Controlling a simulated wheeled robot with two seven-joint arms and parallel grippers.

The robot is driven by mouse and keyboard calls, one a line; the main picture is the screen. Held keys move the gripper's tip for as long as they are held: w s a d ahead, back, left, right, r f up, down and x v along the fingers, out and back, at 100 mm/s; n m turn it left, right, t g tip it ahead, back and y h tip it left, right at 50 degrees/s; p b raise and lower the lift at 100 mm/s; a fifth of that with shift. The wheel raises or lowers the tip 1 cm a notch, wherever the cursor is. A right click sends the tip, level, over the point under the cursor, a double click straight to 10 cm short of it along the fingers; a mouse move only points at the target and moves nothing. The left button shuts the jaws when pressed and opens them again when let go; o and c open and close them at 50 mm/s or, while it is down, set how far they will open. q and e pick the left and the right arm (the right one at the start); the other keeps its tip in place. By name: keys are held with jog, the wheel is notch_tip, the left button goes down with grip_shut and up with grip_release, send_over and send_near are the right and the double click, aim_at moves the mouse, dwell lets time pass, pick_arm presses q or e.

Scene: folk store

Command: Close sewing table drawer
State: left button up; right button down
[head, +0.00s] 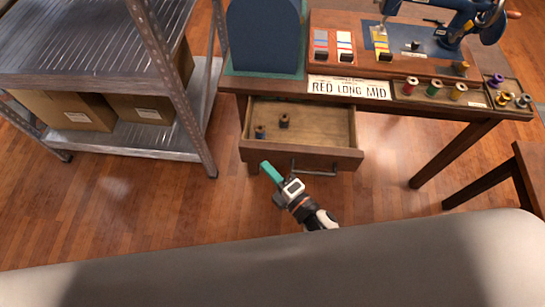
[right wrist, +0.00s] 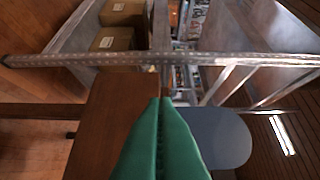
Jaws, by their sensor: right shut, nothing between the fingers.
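The wooden sewing table (head: 400,120) has its drawer (head: 322,112) pulled out toward me. Two small spools (head: 284,120) sit inside it at the left. The drawer front (head: 335,158) carries a dark bar handle (head: 318,173) on its lower part. My right gripper (head: 266,166) has teal fingers, shut and empty, just in front of the left part of the drawer front; I cannot tell whether they touch it. In the right wrist view the shut fingers (right wrist: 161,102) overlap a brown wooden surface (right wrist: 105,125). My left gripper is not in view.
A metal shelf (head: 95,60) with cardboard boxes (head: 75,110) stands left of the table. A blue rounded panel (head: 264,38), a sewing machine (head: 455,18) and thread spools (head: 433,88) are on top. A stool (head: 530,165) is at the right. Floor below the drawer is clear.

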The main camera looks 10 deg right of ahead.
aim_at(263, 149)
jog(key=w, duration=0.1)
jog(key=w+d, duration=0.1)
jog(key=w, duration=0.1)
jog(key=shift+w+d, duration=0.1)
